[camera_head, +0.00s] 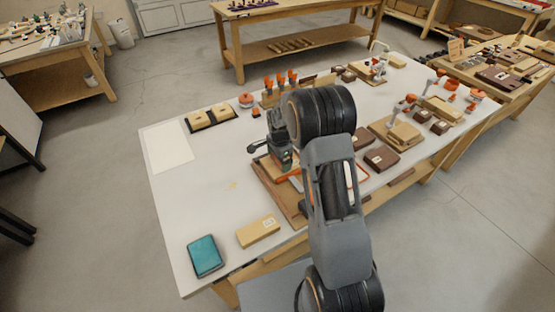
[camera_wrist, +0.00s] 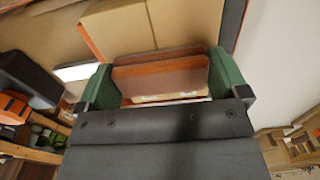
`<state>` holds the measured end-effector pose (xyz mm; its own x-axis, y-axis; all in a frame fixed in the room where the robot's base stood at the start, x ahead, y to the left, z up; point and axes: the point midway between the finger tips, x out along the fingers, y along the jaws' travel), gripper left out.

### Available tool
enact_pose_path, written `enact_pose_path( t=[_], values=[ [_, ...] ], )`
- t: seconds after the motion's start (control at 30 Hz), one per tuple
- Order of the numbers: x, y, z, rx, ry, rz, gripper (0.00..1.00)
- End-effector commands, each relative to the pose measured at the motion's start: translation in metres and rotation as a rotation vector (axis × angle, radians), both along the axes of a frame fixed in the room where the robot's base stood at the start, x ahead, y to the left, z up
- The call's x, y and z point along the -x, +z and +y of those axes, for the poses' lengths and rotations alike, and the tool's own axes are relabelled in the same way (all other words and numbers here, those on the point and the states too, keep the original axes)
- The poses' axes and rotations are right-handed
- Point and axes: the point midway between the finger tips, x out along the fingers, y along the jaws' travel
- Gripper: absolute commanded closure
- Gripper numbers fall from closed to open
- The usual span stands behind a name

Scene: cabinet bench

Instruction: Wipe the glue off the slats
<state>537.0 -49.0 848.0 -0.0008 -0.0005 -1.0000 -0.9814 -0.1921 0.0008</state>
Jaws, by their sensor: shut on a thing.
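My gripper (camera_head: 284,168) is over a flat wooden board (camera_head: 272,194) at the middle of the bench. In the wrist view its green fingertips close from both sides on a reddish-brown piece (camera_wrist: 160,78) with a pale lower edge. An orange part shows beside the gripper in the head view, partly hidden. I cannot tell the slats clearly from the board, since my arm covers much of it.
A teal pad (camera_head: 205,257) and a light wooden block (camera_head: 258,231) lie at the front left. A white sheet (camera_head: 167,148) lies at the back left. Orange-handled tools (camera_head: 281,80) stand behind my gripper. Brown blocks (camera_head: 381,158) crowd the right; the left bench top is mostly clear.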

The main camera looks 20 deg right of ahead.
Motion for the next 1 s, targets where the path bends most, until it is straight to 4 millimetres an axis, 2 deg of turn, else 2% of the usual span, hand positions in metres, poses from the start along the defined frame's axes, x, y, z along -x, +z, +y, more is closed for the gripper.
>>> enact_pose_path(
  t=[1.0],
  values=[
    [-0.008, -0.001, -0.038, 0.000, -0.001, 0.000, 0.26]
  ],
)
